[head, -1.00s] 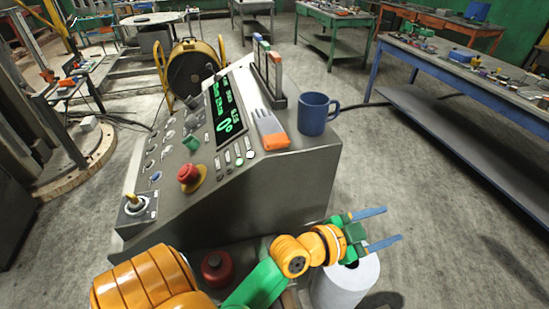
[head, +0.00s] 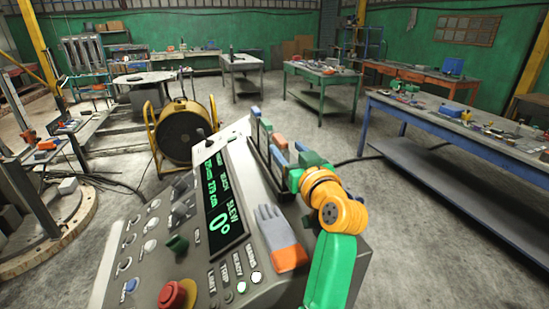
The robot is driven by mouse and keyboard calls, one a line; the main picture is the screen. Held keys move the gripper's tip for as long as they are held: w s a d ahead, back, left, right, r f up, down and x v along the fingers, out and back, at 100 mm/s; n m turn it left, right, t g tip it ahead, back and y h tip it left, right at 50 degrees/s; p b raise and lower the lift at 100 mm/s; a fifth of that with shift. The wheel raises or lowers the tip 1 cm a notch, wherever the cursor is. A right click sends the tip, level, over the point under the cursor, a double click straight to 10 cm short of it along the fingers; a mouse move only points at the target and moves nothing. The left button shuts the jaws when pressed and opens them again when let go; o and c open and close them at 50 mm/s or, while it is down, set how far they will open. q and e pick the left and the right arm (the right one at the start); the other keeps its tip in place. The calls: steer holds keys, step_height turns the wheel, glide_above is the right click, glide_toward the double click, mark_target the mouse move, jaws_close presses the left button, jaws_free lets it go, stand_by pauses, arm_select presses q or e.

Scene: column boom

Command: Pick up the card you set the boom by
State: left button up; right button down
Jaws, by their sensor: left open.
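Upright cards stand in a rack (head: 262,150) on the console's right edge: a blue card (head: 255,112), a dark green one (head: 265,126) and an orange-red one (head: 279,140). Their faces are turned too far to read, so I cannot tell which one set the boom. My left gripper (head: 284,157) is open at the near end of the rack, close to the orange-red card. I cannot tell whether it touches. The console display (head: 217,190) shows a green 0° beside SLEW. My right gripper is out of view.
A grey glove with an orange cuff (head: 288,258) lies on the console beside my arm.

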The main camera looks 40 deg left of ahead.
mark_target(276, 135)
arm_select(q)
steer(key=shift+w+a+r+p, duration=0.15)
steer(key=shift+a+r+p, duration=0.3)
steer(key=shift+r+p, duration=0.25)
steer(key=x, duration=0.4)
steer(key=shift+w+a+f+p, duration=0.1)
steer(key=shift+a+f+p, duration=0.1)
steer(key=shift+f+p, duration=0.2)
steer(key=shift+w+a+f, duration=0.1)
steer(key=shift+a+f, duration=0.05)
steer(key=shift+d+r, duration=0.2)
steer(key=shift+d, duration=0.15)
steer(key=c, duration=0.7)
steer(key=shift+s, duration=0.2)
jaws_close()
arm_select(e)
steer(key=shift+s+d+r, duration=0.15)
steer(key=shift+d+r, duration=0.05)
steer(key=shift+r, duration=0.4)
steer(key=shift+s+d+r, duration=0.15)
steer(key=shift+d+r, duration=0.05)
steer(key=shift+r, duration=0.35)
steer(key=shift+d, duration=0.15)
